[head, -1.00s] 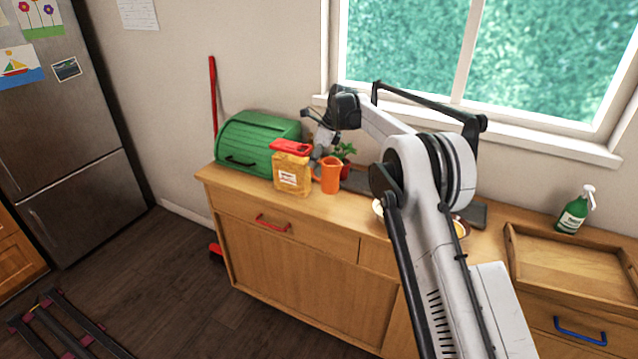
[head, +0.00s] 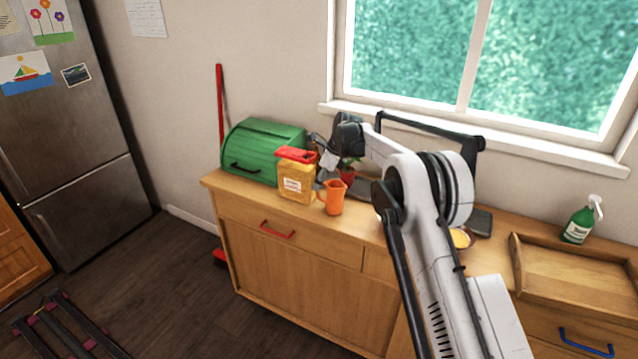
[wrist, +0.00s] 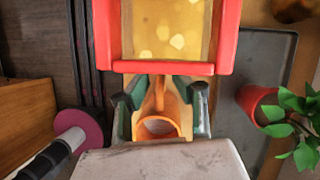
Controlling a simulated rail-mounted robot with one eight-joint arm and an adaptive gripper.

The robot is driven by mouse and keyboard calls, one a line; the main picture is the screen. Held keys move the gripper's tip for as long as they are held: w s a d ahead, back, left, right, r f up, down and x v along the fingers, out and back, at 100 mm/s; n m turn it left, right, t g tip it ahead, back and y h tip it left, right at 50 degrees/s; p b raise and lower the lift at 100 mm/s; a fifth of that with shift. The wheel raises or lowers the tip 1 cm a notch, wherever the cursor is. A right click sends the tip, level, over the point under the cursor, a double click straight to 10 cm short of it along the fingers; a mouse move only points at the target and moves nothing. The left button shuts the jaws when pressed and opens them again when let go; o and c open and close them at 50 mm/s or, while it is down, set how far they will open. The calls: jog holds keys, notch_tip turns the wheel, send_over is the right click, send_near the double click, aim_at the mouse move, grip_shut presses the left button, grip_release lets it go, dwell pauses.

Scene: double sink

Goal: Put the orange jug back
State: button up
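The orange jug (head: 335,198) is upright at the front of the wooden counter, just right of the yellow canister with a red lid (head: 297,182). I cannot tell if its base touches the counter. In the wrist view the jug (wrist: 158,127) is seen from above between the fingers of my gripper (wrist: 160,108), its handle towards the canister (wrist: 172,30). The fingers are closed on both sides of it. In the head view my gripper (head: 326,172) is partly hidden by the canister and the jug.
A green bread box (head: 262,152) stands left of the canister. A potted plant (wrist: 258,105) in a red pot is close on the right, on a dark tray (wrist: 275,60). A wooden tray (head: 517,262) and a green spray bottle (head: 579,225) are farther right.

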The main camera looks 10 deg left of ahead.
jog(key=shift+o, duration=0.2)
jog(key=shift+r, duration=0.15)
jog(key=v, duration=1.2)
jog(key=shift+b, duration=0.45)
jog(key=shift+r, duration=0.1)
jog(key=s+d+r+n+t+h, duration=0.15)
jog(key=s+d+r+n, duration=0.35)
jog(key=s+d+r, duration=0.5)
jog(key=s+d+r+n+t, duration=0.2)
jog(key=s+d+r+n, duration=0.2)
jog(key=s+d+r, duration=0.55)
jog(key=s+d+f+n+t+h, duration=0.1)
jog(key=s+n, duration=0.2)
jog(key=s, duration=0.6)
jog(key=s+d+f+n+h, duration=0.1)
jog(key=s+d+n, duration=0.1)
jog(key=s, duration=0.8)
jog(key=s+d+f+n+t, duration=0.1)
jog(key=s+d+f+n, duration=0.1)
jog(key=s+f, duration=0.3)
jog(key=s+d+f+n+t, duration=0.1)
jog(key=s+f+n, duration=0.3)
jog(key=s, duration=0.7)
jog(key=shift+d+f+h, duration=0.45)
jog(key=shift+d+f, duration=0.2)
jog(key=shift+d, duration=0.05)
jog(key=shift+s, duration=0.15)
